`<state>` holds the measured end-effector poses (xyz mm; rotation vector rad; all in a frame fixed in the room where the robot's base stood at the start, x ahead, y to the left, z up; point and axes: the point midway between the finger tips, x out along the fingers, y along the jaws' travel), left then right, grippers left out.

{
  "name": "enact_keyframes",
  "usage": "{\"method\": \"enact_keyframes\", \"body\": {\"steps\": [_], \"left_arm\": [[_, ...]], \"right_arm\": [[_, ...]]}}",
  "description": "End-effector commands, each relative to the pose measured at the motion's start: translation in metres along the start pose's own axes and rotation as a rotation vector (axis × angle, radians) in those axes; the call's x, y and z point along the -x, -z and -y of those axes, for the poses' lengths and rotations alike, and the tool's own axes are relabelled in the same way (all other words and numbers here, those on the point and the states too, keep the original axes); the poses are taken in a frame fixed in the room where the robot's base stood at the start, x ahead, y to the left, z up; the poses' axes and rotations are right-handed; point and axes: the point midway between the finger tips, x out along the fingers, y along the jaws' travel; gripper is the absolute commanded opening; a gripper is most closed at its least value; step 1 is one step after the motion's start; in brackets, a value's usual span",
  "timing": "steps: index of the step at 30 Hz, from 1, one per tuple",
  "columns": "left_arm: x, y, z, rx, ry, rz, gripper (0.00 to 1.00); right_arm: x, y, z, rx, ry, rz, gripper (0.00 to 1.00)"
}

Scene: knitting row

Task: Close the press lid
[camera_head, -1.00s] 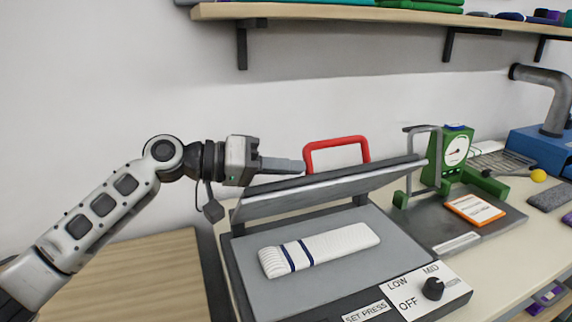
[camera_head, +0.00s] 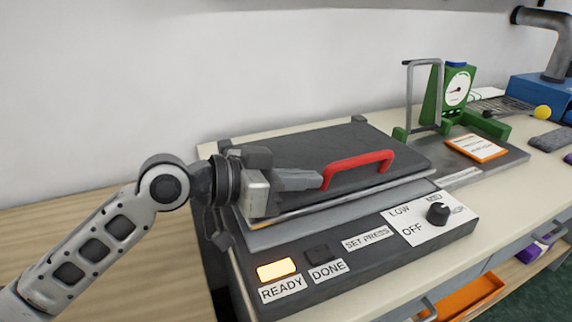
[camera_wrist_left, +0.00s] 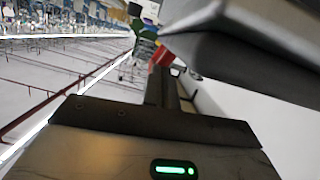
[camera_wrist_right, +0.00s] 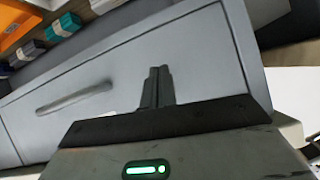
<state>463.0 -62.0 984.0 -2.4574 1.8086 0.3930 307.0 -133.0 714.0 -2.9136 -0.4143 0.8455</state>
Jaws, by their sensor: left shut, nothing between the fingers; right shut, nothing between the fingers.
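The press lid (camera_head: 300,148) is a dark plate with a red handle (camera_head: 358,166), lying low and nearly flat over the grey press base (camera_head: 350,270). A thin light edge shows between lid and base; I cannot tell if the lid is fully down. The white knitted piece is hidden. My left gripper (camera_head: 318,180) is shut and empty, its fingertips at the left end of the handle, touching or very close. In the left wrist view the red handle (camera_wrist_left: 160,56) shows beyond the fingertips. My right gripper (camera_wrist_right: 157,72) is shut and empty before a grey drawer front (camera_wrist_right: 125,75).
The READY lamp (camera_head: 276,269) glows amber and the DONE lamp (camera_head: 318,253) is dark. A knob (camera_head: 437,213) sits on the press front. A green gauge stand (camera_head: 457,88) and an orange-edged card (camera_head: 476,147) are to the right. Wooden tabletop (camera_head: 70,240) at left is clear.

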Motion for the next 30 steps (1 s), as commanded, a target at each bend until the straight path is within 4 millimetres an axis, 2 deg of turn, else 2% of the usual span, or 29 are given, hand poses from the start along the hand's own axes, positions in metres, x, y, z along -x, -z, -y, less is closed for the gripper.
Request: {"method": "enact_keyframes", "body": {"steps": [1, 3, 10, 26, 30], "left_arm": [[-0.004, -0.01, -0.001, -0.023, 0.002, 0.0, 0.0], [-0.005, -0.016, -0.002, -0.054, 0.01, -0.001, 0.0], [-0.008, -0.027, -0.001, -0.113, 0.026, -0.001, 0.0], [-0.009, -0.033, -0.001, -0.12, 0.028, 0.012, 0.0], [-0.006, -0.024, -0.002, -0.121, 0.029, 0.012, 0.0]], "right_arm": [[-0.003, -0.006, -0.001, 0.001, -0.001, -0.001, 0.0], [-0.003, -0.008, -0.001, 0.003, -0.001, -0.005, 0.0], [-0.003, -0.009, -0.001, 0.01, -0.002, -0.018, 0.0], [-0.002, -0.005, 0.0, 0.016, 0.003, -0.026, 0.0], [0.001, -0.001, 0.001, 0.014, 0.003, -0.02, 0.0]]}}
